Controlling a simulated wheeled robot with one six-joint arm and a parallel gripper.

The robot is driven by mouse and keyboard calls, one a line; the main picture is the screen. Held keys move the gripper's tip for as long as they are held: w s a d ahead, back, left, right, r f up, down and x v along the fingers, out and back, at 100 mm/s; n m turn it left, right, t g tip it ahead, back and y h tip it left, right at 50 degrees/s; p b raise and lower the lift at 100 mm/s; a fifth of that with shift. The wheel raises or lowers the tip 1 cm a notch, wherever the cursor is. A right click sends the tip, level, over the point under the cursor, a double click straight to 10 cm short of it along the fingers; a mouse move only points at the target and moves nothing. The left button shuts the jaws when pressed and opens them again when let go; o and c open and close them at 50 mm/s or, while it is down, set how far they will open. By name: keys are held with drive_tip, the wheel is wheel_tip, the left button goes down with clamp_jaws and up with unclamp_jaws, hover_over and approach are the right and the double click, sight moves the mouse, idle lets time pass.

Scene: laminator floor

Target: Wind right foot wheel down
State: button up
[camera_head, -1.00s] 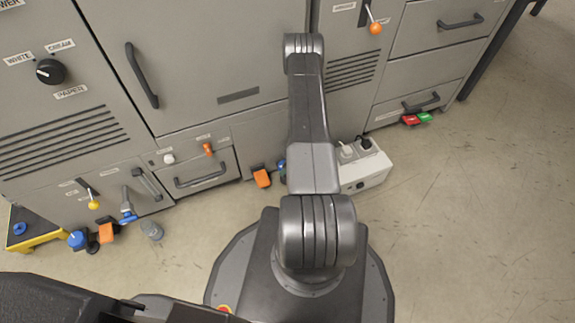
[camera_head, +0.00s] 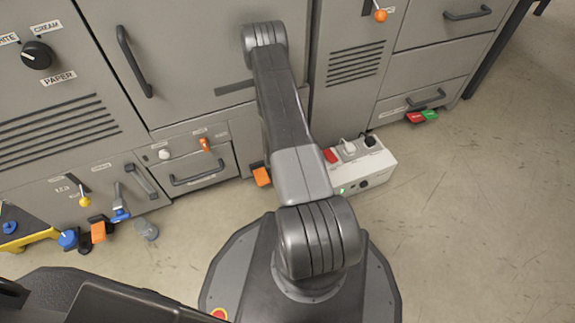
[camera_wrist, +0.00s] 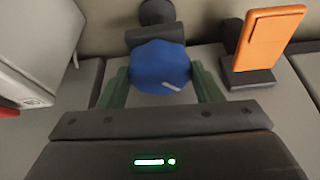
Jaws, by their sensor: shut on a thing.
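The right foot wheel (camera_wrist: 160,67) is a blue knob with a pale mark on its face, joined to a dark foot behind it. In the wrist view it sits between the green fingers of my gripper (camera_wrist: 160,88). The fingers are shut on it from both sides. In the head view my own arm hides this wheel and my gripper. Another blue wheel (camera_head: 68,239) is at the machine's far left foot, beside an orange pedal.
An orange pedal (camera_wrist: 268,38) stands close to the right of the wheel in the wrist view; it also shows in the head view (camera_head: 262,176). A white power strip (camera_head: 362,170) lies on the floor to the right. Open floor (camera_head: 470,230) extends further right.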

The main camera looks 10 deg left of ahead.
drive_tip(key=shift+a+m+t+h+b, duration=0.1)
drive_tip(key=shift+m+t+h+b, duration=0.25)
drive_tip(key=shift+m, duration=0.55)
drive_tip(key=o, duration=0.7)
drive_tip(key=p+v, duration=0.4)
drive_tip(key=v, duration=0.9)
drive_tip(key=shift+r+p, duration=0.4)
drive_tip(key=shift+r, duration=0.05)
